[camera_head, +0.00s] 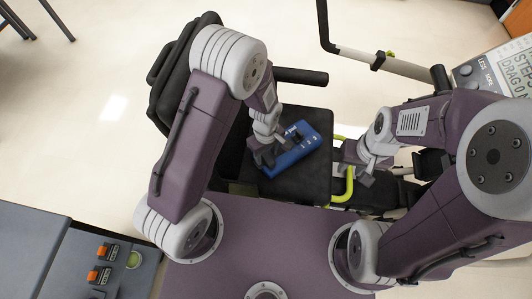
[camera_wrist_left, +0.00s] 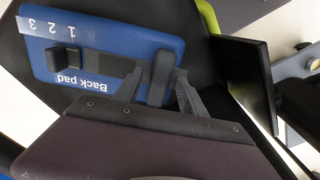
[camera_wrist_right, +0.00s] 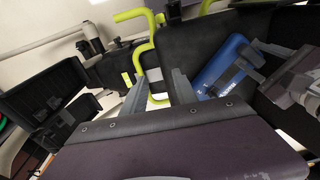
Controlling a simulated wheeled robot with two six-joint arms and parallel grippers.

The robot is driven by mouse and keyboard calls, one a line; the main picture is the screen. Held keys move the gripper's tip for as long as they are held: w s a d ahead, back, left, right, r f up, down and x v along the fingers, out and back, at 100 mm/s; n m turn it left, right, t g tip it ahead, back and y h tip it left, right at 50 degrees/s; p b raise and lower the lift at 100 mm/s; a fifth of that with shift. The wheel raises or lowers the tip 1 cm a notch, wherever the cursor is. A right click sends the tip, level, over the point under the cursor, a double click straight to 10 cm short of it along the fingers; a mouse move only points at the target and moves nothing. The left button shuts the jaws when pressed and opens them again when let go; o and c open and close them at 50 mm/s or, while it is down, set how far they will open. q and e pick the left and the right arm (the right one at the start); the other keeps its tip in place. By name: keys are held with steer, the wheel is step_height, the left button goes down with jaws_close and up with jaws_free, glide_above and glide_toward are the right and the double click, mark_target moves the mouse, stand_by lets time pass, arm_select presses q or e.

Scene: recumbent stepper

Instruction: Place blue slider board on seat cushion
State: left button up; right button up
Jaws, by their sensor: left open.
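The blue slider board (camera_head: 297,153), with a white "Back pad" label and dark knobs, lies at a slant over the black seat cushion (camera_head: 312,185). It also shows in the left wrist view (camera_wrist_left: 110,45) and in the right wrist view (camera_wrist_right: 215,72). My left gripper (camera_head: 266,152) is at the board's left end. In the left wrist view its open fingers stand either side of a dark upright handle on the board, with gaps. My right gripper (camera_head: 357,174) is open and empty, right of the cushion near a yellow-green lever. I cannot tell how fully the board touches the cushion.
The black backrest (camera_head: 180,75) stands left of the cushion, with a black armrest (camera_head: 300,76) behind. Yellow-green levers (camera_head: 349,188) rise at the cushion's right edge. A console (camera_head: 500,68) is at the right. A grey cabinet with orange switches (camera_head: 100,262) is front left.

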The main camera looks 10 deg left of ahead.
arm_select(q)
step_height(320, 180, up, 12)
steer(key=p, duration=0.3)
steer(key=shift+r, duration=0.1)
stand_by(0.3)
